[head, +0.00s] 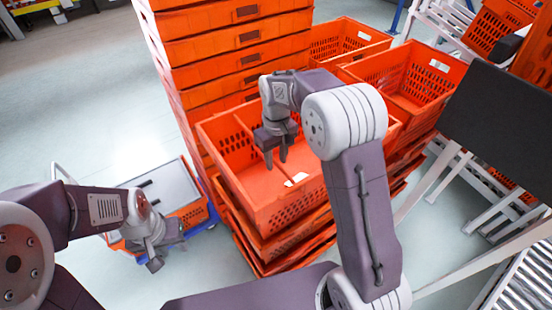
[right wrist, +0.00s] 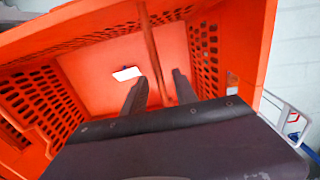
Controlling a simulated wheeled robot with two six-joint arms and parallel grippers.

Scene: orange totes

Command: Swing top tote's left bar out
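The top tote (head: 290,215) is an orange, perforated open crate on the middle stack, with a white label on its floor. A thin orange bar (right wrist: 152,50) crosses the tote in the right wrist view; its ends are hard to make out. My right gripper (head: 276,158) points down over the tote's inside, fingers apart and nothing held. In the right wrist view its fingertips (right wrist: 159,88) lie on either side of the bar in the picture; I cannot tell whether they touch it. My left gripper (head: 167,254) is low at the left, away from the tote, fingers apart and empty.
A tall orange tote stack (head: 235,50) stands right behind the top tote. More open totes (head: 415,75) are at the back right. A dark panel (head: 495,110) and a roller conveyor (head: 520,280) are at the right.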

